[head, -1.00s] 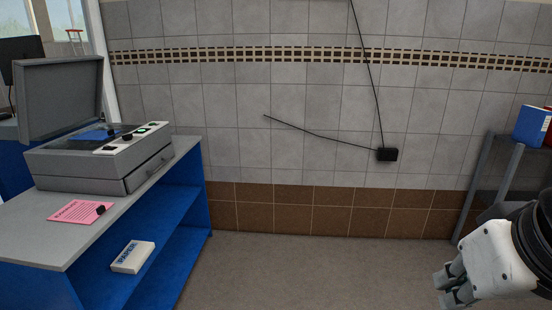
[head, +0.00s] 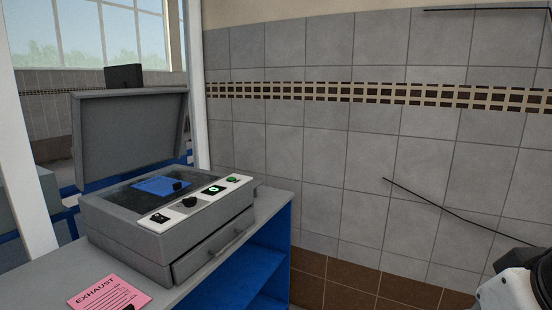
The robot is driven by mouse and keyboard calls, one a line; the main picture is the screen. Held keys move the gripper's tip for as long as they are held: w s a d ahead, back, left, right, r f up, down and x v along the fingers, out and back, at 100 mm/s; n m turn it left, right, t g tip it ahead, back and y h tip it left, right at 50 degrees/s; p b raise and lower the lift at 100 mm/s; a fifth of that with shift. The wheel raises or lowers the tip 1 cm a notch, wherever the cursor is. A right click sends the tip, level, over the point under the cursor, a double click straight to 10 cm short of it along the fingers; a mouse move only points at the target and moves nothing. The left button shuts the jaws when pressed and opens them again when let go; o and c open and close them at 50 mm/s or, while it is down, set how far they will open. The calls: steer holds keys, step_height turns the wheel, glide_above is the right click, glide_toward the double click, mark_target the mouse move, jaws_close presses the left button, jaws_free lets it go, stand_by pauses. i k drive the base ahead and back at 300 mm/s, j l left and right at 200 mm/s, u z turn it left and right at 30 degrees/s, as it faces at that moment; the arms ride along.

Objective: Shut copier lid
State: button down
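The grey copier (head: 170,223) stands on a counter at the left of the head view. Its lid (head: 130,137) is raised, standing nearly upright at the back. A blue sheet (head: 161,186) with a small dark object on it lies on the dark top under the lid. A white control strip (head: 203,201) with knobs and green-lit buttons runs along the front top edge. Part of my white and black arm end (head: 512,287) shows at the lower right corner, well apart from the copier; the fingertips are out of the picture.
The grey counter top (head: 193,291) has blue shelving (head: 248,280) below. A pink "EXHAUST" sheet (head: 109,295) lies at its front left. A tiled wall (head: 330,150) with black cables stands behind. The space between copier and arm looks clear.

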mark_target(115, 132)
steer(key=i, duration=1.25)
steer(key=i+u, duration=0.25)
steer(key=i+l+u, duration=0.1)
steer(key=i+u, duration=0.2)
steer(key=i, duration=0.1)
